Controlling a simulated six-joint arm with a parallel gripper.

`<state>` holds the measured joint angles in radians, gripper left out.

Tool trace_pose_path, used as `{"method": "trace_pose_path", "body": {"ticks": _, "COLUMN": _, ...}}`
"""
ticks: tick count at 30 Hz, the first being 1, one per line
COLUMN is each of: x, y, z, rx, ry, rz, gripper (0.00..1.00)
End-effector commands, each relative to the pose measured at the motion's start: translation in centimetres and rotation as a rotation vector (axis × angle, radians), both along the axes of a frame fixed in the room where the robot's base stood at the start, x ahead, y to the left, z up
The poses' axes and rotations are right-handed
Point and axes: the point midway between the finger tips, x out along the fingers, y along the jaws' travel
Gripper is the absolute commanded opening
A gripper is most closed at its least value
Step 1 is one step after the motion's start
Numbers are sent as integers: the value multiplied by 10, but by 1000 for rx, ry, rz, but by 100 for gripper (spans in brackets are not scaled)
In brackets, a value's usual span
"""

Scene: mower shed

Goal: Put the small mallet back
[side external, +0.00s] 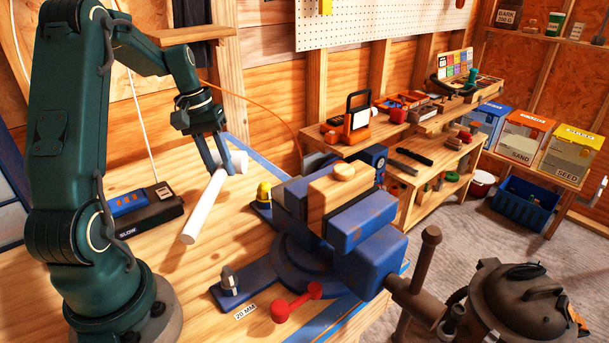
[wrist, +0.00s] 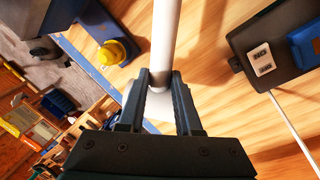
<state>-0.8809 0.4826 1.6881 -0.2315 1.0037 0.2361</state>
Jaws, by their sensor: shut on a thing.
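The small mallet (side external: 203,208) is all white, with a long round handle and a short head (side external: 238,162). My gripper (side external: 219,167) points down over the wooden bench and is shut on the handle close to the head. The handle slants down to the lower left, its free end low over the bench; I cannot tell if it touches. In the wrist view the handle (wrist: 165,38) runs up the picture from between my fingers (wrist: 161,78). The head is partly hidden there by my gripper.
A blue vise (side external: 350,240) clamping a wooden block stands right of the mallet. A red double-ended piece (side external: 297,301) lies in front, by a "20 MM" label (side external: 245,312). A black box (side external: 150,208) with a blue top lies left. Bare bench (side external: 200,270) shows between.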

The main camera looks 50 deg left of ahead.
Motion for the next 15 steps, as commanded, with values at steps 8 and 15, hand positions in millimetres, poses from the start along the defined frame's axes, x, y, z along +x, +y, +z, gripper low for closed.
{"method": "trace_pose_path", "body": {"ticks": 8, "x": 0, "y": 0, "z": 36, "rx": 7, "ry": -6, "rz": -38, "gripper": 0}}
{"method": "trace_pose_path", "body": {"ticks": 15, "x": -24, "y": -14, "z": 28, "rx": 10, "ry": 19, "rz": -363, "gripper": 0}}
